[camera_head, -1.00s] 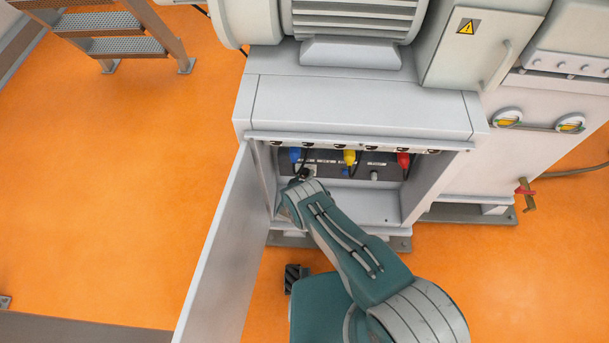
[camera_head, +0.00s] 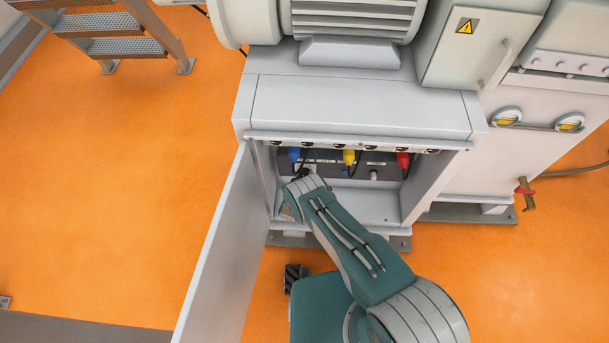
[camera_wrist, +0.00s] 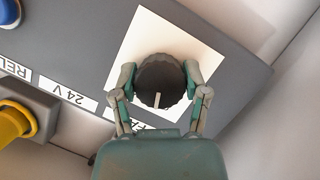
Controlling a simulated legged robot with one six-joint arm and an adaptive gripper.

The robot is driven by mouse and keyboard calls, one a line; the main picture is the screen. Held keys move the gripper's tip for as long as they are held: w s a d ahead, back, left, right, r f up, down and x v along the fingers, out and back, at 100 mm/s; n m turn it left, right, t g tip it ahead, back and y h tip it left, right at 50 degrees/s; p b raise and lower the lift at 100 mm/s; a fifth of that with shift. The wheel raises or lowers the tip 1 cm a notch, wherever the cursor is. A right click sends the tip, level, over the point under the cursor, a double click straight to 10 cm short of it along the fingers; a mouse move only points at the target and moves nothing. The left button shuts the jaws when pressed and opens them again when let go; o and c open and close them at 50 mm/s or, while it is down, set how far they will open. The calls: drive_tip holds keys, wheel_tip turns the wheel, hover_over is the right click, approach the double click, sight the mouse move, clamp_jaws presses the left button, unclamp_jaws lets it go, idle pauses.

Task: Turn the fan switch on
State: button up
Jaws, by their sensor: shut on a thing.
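The fan switch (camera_wrist: 161,82) is a round dark knob with a light pointer line, on a white square plate (camera_wrist: 142,40) in the wrist view. A label beside the plate is partly covered by my gripper and reads "FA". My gripper (camera_wrist: 160,88) has its two fingers on either side of the knob, shut on it. The pointer line points down towards my gripper's palm in this view. In the head view my arm's end reaches into the open cabinet at the left of the panel (camera_head: 325,158), and the knob is hidden there.
The cabinet door (camera_head: 215,250) stands open at the left. Blue (camera_head: 294,155), yellow (camera_head: 349,157) and red (camera_head: 403,160) plugs with cables are along the panel. The wrist view shows labels "24 V" (camera_wrist: 68,96) and "REL" beside the switch. The cabinet side walls are close.

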drive_tip(key=m+y, duration=0.2)
drive_tip(key=m, duration=0.1)
drive_tip(key=shift+a+m, duration=0.1)
drive_tip(key=shift+m, duration=0.2)
drive_tip(key=shift+m+y, duration=1.3)
drive_tip(key=shift+m, duration=0.2)
drive_tip(key=o, duration=1.1)
drive_tip(key=shift+o, duration=0.2)
drive_tip(key=v, duration=1.1)
drive_tip(key=shift+s+r, duration=0.15)
drive_tip(key=shift+s, duration=0.25)
